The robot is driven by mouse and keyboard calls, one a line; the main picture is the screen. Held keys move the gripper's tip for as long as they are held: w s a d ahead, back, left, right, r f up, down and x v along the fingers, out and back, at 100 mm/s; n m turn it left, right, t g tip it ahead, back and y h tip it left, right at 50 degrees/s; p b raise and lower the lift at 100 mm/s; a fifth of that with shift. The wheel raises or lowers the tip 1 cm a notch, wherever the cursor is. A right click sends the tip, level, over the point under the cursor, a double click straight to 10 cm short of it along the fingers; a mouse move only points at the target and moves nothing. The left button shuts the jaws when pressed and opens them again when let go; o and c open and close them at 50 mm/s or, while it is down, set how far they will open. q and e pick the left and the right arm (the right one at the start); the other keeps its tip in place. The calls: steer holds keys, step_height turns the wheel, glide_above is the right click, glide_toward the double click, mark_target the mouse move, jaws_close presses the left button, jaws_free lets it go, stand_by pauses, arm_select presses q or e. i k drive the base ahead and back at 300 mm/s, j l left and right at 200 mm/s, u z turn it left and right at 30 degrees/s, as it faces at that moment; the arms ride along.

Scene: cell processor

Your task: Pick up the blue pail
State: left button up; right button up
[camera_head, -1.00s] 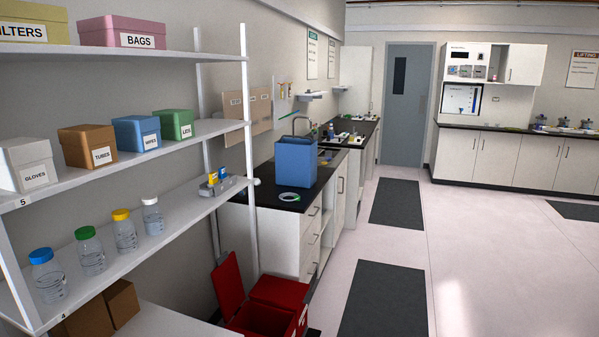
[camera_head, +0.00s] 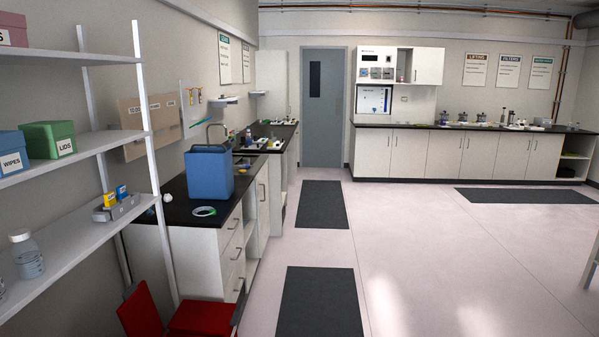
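The blue pail (camera_head: 208,175) is a tall, squarish blue container. It stands upright on the near end of the black counter (camera_head: 178,212) along the left wall, left of the middle of the head view. A handle is too small to make out. A white and green ring (camera_head: 204,211) lies on the counter in front of it. Neither of my grippers shows in the head view.
A white shelf rack (camera_head: 75,248) with boxes and bottles stands at the near left. A red bin (camera_head: 203,318) with its lid up sits on the floor before the counter. Dark mats (camera_head: 319,303) lie on the open floor. A grey door (camera_head: 322,108) is at the back.

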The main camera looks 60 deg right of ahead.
mark_target(208, 171)
steer(key=i+l+z, duration=0.35)
steer(key=l, duration=0.15)
steer(key=i+l+z, duration=0.2)
steer(key=l+z, duration=0.15)
steer(key=i+l+z, duration=0.35)
steer(key=i+l, duration=0.55)
steer(key=u, duration=0.25)
steer(key=i+l+u, duration=0.25)
steer(key=l+u, duration=0.3)
steer(key=i+l+u, duration=0.25)
steer(key=k+l, duration=0.05)
